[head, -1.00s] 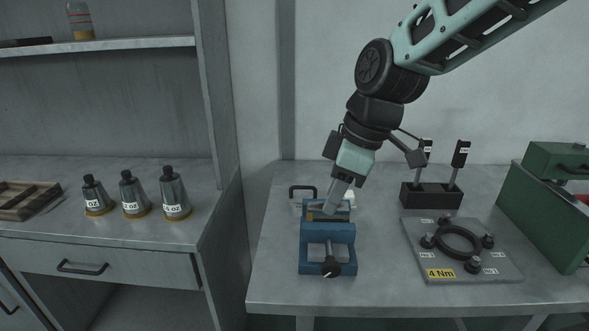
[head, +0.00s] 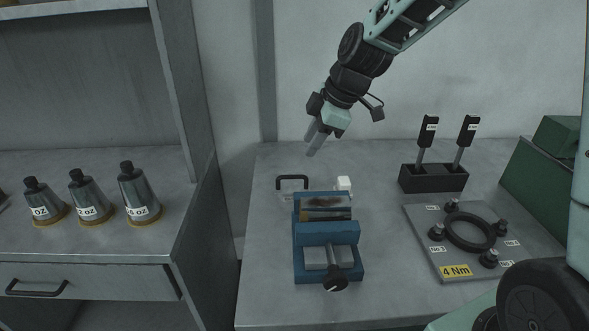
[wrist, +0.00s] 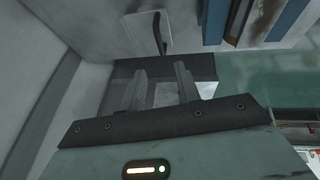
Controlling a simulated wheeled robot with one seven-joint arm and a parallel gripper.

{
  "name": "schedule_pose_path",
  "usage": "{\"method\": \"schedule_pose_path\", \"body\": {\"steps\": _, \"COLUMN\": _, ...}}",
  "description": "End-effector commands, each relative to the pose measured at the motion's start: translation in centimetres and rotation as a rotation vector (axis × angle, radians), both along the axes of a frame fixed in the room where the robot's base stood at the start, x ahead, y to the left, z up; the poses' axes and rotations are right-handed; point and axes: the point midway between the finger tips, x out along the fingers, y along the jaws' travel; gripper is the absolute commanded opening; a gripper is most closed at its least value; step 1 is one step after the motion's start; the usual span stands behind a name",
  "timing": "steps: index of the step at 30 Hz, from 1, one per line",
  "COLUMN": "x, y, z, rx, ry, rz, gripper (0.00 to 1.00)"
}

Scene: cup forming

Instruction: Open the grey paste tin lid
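I cannot make out a grey paste tin or its lid for certain in either view. My gripper (head: 313,151) hangs in the air above the back of the table, behind the blue vise (head: 327,232). In the wrist view its two fingers (wrist: 163,88) stand apart, with no held object clearly visible between them. A black handle (head: 292,180) on a pale plate lies on the table behind the vise. It also shows near the top of the wrist view (wrist: 158,33).
A small white block (head: 344,184) is behind the vise. A black tool stand (head: 434,180), a grey plate with a black ring (head: 463,232) and a green case (head: 548,190) are to the right. The table left of the vise is clear.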

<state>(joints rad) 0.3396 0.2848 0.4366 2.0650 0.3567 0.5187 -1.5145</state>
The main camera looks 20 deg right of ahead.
Motion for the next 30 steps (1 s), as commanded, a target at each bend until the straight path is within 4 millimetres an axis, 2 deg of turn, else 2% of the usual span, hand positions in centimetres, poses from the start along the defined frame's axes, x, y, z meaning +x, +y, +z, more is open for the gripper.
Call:
{"method": "schedule_pose_path", "body": {"steps": 1, "x": 0.2, "y": 0.5, "z": -1.2, "rx": 0.001, "ry": 0.005, "rz": 0.003, "gripper": 0.33}}
{"method": "schedule_pose_path", "body": {"steps": 6, "x": 1.2, "y": 1.6, "z": -4.4, "rx": 0.000, "ry": 0.006, "rz": 0.003, "gripper": 0.33}}
{"method": "schedule_pose_path", "body": {"steps": 13, "x": 2.4, "y": 2.7, "z": -7.7, "rx": 0.001, "ry": 0.003, "rz": 0.001, "gripper": 0.33}}
{"method": "schedule_pose_path", "body": {"steps": 18, "x": 2.8, "y": 3.0, "z": -8.9, "rx": 0.000, "ry": 0.002, "rz": -0.001, "gripper": 0.33}}
{"method": "schedule_pose_path", "body": {"steps": 28, "x": 2.9, "y": 3.1, "z": -9.1, "rx": -0.001, "ry": 0.000, "rz": 0.000, "gripper": 0.33}}
{"method": "schedule_pose_path", "body": {"steps": 29, "x": 2.9, "y": 3.1, "z": -9.1, "rx": -0.001, "ry": 0.000, "rz": 0.000, "gripper": 0.27}}
{"method": "schedule_pose_path", "body": {"steps": 30, "x": 2.9, "y": 3.1, "z": -9.1, "rx": -0.001, "ry": 0.000, "rz": 0.000, "gripper": 0.16}}
